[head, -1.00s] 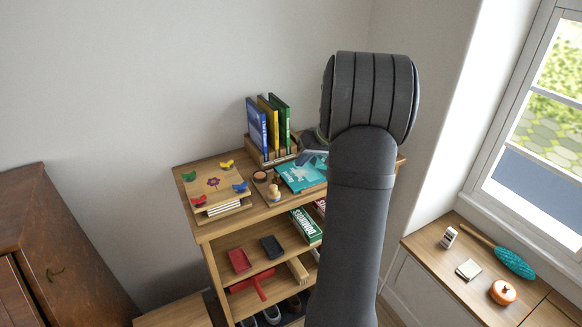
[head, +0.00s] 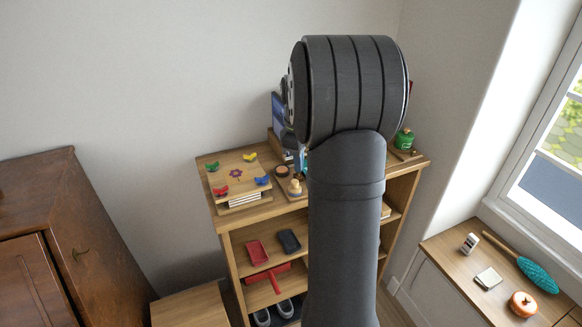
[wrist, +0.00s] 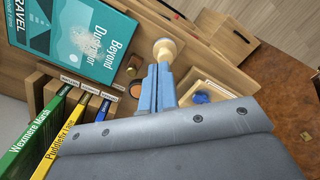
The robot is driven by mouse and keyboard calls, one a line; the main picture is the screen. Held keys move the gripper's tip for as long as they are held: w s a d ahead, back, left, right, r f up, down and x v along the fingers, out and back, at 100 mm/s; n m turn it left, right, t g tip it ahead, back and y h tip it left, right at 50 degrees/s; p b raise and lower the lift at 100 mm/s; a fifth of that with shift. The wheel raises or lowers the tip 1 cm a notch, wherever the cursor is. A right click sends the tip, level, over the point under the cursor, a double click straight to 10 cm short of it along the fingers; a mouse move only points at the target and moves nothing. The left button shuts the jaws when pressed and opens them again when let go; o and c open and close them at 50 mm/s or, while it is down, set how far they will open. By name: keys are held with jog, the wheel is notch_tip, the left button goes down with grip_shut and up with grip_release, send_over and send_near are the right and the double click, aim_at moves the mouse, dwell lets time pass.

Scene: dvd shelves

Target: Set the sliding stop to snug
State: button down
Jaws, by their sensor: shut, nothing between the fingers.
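My gripper (wrist: 158,72) shows in the wrist view as two blue fingers pressed together, with nothing between them. It is over the shelf top, beside the row of upright books. Those are a green book (wrist: 30,135), a yellow book (wrist: 62,128) and a blue book (wrist: 103,108), in a wooden holder with small white labels. I cannot make out the sliding stop for certain in either view.
A teal book (wrist: 85,38) lies flat near a round-topped wooden figure (wrist: 165,50) and a small round pot (wrist: 136,90). A board with coloured butterflies (head: 238,175) sits on the left of the shelf top. A green jar (head: 404,139) stands at the right.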

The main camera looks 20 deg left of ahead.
jog(key=s+a+r+n+t+h, duration=0.1)
jog(key=s+a+n+t, duration=0.1)
jog(key=a+n, duration=0.1)
jog(key=s+a+r+n+t+h, duration=0.1)
jog(key=a+n+t, duration=0.1)
jog(key=a+n, duration=0.1)
jog(key=s+a+r+n+t+h, duration=0.1)
jog(key=s+a+n+t+h, duration=0.1)
jog(key=a+n, duration=0.2)
jog(key=shift+s+r+n, duration=0.2)
jog(key=shift+s+n, duration=0.1)
jog(key=shift+s, duration=0.05)
jog(key=x, duration=0.9)
jog(key=shift+w+d+f, duration=0.15)
jog(key=shift+w+d, duration=0.05)
jog(key=shift+w+d+f, duration=0.2)
jog(key=shift+w+d, duration=0.2)
jog(key=shift+w, duration=0.1)
jog(key=shift+w+d+f, duration=0.15)
jog(key=shift+w+d, duration=0.25)
jog(key=shift+w, duration=0.1)
jog(key=shift+w+d+f, duration=0.2)
jog(key=shift+w+d, duration=0.2)
jog(key=shift+w, duration=0.3)
jog(key=shift+w+d+f, duration=0.1)
jog(key=shift+w+d, duration=0.35)
jog(key=shift+w, duration=0.05)
